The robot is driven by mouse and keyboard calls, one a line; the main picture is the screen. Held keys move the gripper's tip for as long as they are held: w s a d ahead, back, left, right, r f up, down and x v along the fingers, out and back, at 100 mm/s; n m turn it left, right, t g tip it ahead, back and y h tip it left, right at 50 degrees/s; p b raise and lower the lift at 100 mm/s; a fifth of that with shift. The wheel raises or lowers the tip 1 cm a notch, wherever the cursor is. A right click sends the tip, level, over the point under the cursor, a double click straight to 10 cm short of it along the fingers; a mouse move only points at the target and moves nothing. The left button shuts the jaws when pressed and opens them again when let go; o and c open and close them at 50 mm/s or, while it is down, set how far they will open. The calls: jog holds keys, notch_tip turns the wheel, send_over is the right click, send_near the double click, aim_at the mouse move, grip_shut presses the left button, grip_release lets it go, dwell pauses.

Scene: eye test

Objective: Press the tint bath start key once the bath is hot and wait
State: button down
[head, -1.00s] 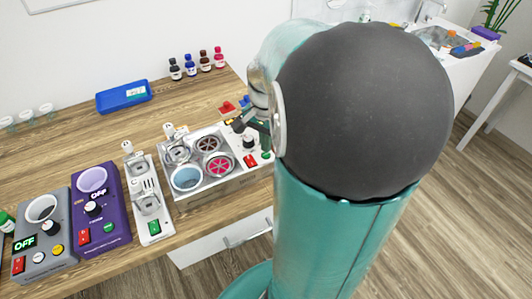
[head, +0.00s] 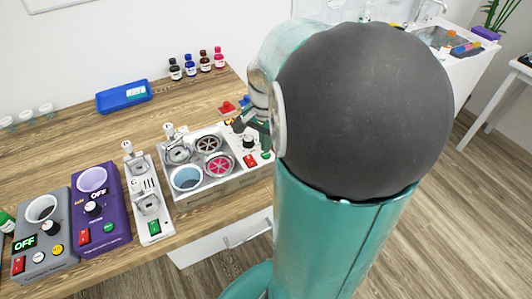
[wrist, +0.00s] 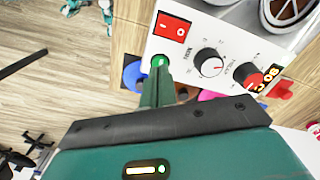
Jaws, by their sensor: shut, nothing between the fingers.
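The tint bath (head: 218,182) is a white machine with several round wells, on the front right of the wooden table. Its control panel (wrist: 208,28) fills the upper middle of the wrist view. The green start key (wrist: 159,61) sits at the panel's corner; it also shows in the head view (head: 266,155). My gripper (wrist: 158,75) is shut and empty, its tip right at the green key and overlapping its lower edge. I cannot tell whether it touches or presses the key. An orange-lit display (wrist: 265,77) is partly visible; I cannot read it surely.
Beside the key are a red switch (wrist: 172,24) and black knobs (wrist: 209,63). Left of the bath stand a white device (head: 148,200), a purple heater (head: 103,230) and a grey heater (head: 42,255), both showing OFF. Bottles (head: 190,66) and a blue tray (head: 124,97) are behind.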

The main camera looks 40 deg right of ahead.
jog(key=shift+f, duration=0.85)
dwell(0.7)
jog(key=shift+r, duration=0.1)
notch_tip(320, 180, up, 8)
dwell(1.1)
dwell(0.4)
jog(key=s+a+r+n+t, duration=0.2)
jog(key=a+n, duration=0.5)
jog(key=a, duration=0.4)
jog(key=s+a+r+n+t, duration=0.2)
jog(key=a+n, duration=0.6)
jog(key=a, duration=0.4)
jog(key=shift+s+t, duration=0.3)
jog(key=shift+t, duration=0.5)
dwell(1.4)
